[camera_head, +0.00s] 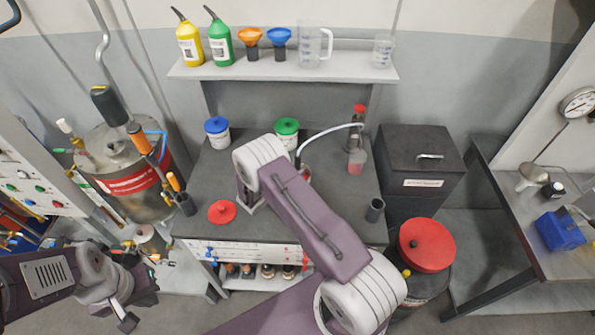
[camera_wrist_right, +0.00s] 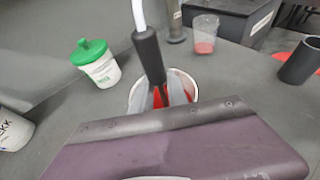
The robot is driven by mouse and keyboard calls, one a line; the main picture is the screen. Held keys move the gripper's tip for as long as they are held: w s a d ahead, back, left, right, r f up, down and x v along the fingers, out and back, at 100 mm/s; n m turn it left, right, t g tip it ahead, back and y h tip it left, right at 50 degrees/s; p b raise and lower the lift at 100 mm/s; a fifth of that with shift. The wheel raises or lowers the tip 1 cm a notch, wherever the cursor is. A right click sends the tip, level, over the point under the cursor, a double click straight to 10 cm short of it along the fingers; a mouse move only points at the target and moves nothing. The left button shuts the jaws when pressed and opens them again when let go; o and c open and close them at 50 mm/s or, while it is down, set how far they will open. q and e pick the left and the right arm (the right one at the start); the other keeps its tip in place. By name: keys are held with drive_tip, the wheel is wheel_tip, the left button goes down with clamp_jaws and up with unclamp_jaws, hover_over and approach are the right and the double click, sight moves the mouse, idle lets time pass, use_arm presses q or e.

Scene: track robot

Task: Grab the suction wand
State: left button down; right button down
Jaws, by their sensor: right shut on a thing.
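The suction wand shows in the right wrist view as a black handle (camera_wrist_right: 149,55) with a white hose (camera_wrist_right: 138,14) rising from its top. Its lower end reaches down to a white tub (camera_wrist_right: 135,98) with red inside. My right gripper (camera_wrist_right: 168,94) is shut on the wand at the tub's mouth. In the head view my right arm hides this gripper and most of the wand. The white hose (camera_head: 325,131) arcs there to a red-capped bottle (camera_head: 357,140). My left gripper (camera_head: 122,310) is at the lower left, empty, away from the bench; its finger gap is unclear.
A green-lidded tub (camera_head: 287,131), a blue-lidded tub (camera_head: 217,131) and a beaker with red liquid (camera_head: 356,163) stand on the grey bench (camera_head: 265,222). A red disc (camera_head: 222,212) and a dark cup (camera_head: 375,210) are nearer the front. A black box (camera_head: 415,155) stands right of the bench.

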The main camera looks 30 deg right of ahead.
sight(298, 155)
wheel_tip(298, 155, up, 10)
drive_tip(key=shift+f+b, duration=0.2)
drive_tip(key=shift+b, duration=0.5)
